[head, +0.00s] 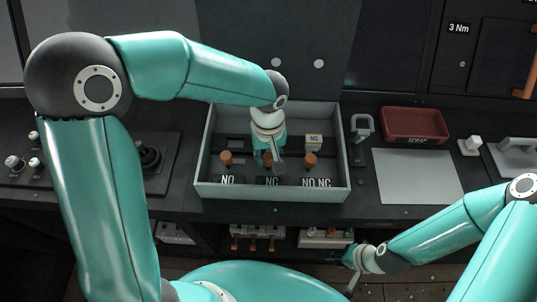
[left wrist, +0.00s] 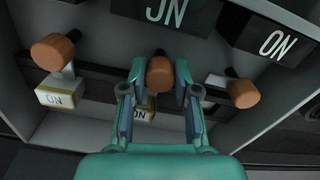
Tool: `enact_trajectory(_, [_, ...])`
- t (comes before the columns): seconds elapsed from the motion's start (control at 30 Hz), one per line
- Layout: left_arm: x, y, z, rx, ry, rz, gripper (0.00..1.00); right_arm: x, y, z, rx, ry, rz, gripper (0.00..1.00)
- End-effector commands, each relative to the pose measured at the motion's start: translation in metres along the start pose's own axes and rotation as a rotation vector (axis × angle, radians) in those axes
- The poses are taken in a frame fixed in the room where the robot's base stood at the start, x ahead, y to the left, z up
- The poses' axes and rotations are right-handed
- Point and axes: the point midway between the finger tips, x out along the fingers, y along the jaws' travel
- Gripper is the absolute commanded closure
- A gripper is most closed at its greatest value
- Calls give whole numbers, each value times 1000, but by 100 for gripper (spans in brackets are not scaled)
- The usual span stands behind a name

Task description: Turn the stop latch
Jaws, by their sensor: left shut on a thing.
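A grey open box (head: 200,190) holds three orange-capped knobs in a row: left (head: 226,158), middle (head: 267,159) and right (head: 310,160). Plates in front read NO, NC and NO NC. My left gripper (head: 268,155) reaches down into the box at the middle knob. In the left wrist view, my left gripper (left wrist: 160,90) has its two fingers on either side of the middle orange knob (left wrist: 160,73) and is shut on it. Which part is the stop latch cannot be told by a label. My right gripper (head: 350,271) is empty, low before the bench, its fingers apart.
A small white NO tag (head: 313,141) is in the box behind the right knob. Right of the box are a grey clamp-like part (head: 362,126), a pale mat (head: 418,177) and a red tray (head: 414,123). A control panel (head: 95,160) lies at the left. Parts hang below the bench (head: 258,232).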

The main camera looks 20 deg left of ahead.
Motion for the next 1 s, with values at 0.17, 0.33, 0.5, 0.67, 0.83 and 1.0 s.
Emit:
enact_trajectory(0.17, [0, 0, 0, 16, 1, 2, 100, 1, 0, 0, 0, 0, 0, 69])
enact_trajectory(0.33, [0, 0, 0, 68, 1, 2, 100, 3, 1, 0, 0, 0, 0, 69])
enact_trajectory(0.5, [0, 0, -1, 168, 2, 2, 100, 6, 2, 0, 0, 0, 0, 69])
enact_trajectory(0.67, [0, 0, -1, 300, 2, 2, 100, 9, 3, 0, 0, 0, 0, 69])
enact_trajectory(0.83, [0, -1, -1, 460, 3, 2, 100, 11, 4, 0, 0, 0, 0, 69])
enact_trajectory(1.0, [-1, -1, -2, 620, 4, 2, 100, 13, 5, 0, 0, 0, 0, 69])
